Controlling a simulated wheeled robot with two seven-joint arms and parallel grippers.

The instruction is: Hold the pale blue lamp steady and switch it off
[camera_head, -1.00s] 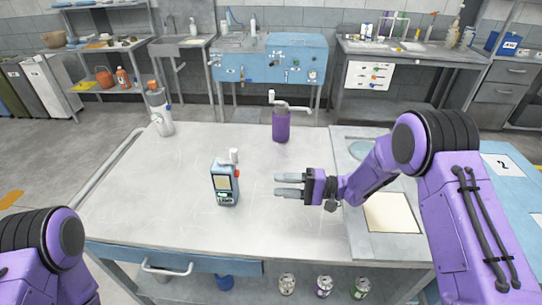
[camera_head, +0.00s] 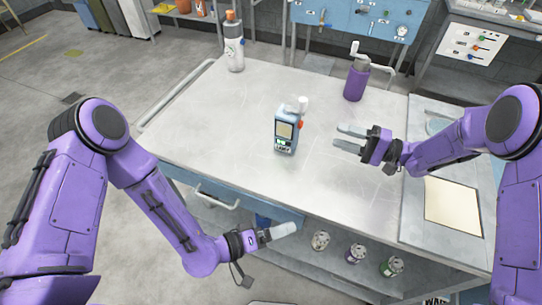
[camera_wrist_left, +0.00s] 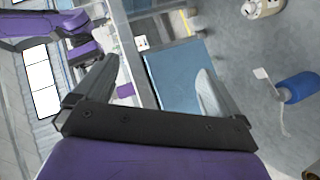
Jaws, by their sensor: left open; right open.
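The pale blue lamp (camera_head: 286,133) stands upright on the grey table, a boxy body with a pale front panel, a white piece on top, a red-orange part at its upper right side and a green-lit strip low on the front. My right gripper (camera_head: 338,136) is open and empty, a short way right of the lamp, its fingers pointing at it without touching. My left gripper (camera_head: 288,230) is by the table's front edge, below the lamp in the picture. Its fingers show spread and empty in the left wrist view (camera_wrist_left: 157,75); the lamp cannot be made out there.
A purple container with a white-handled top (camera_head: 356,80) stands at the table's back right. A cream sheet (camera_head: 452,205) lies on the right. Several cans (camera_head: 355,253) sit on the lower shelf. Table around the lamp is clear.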

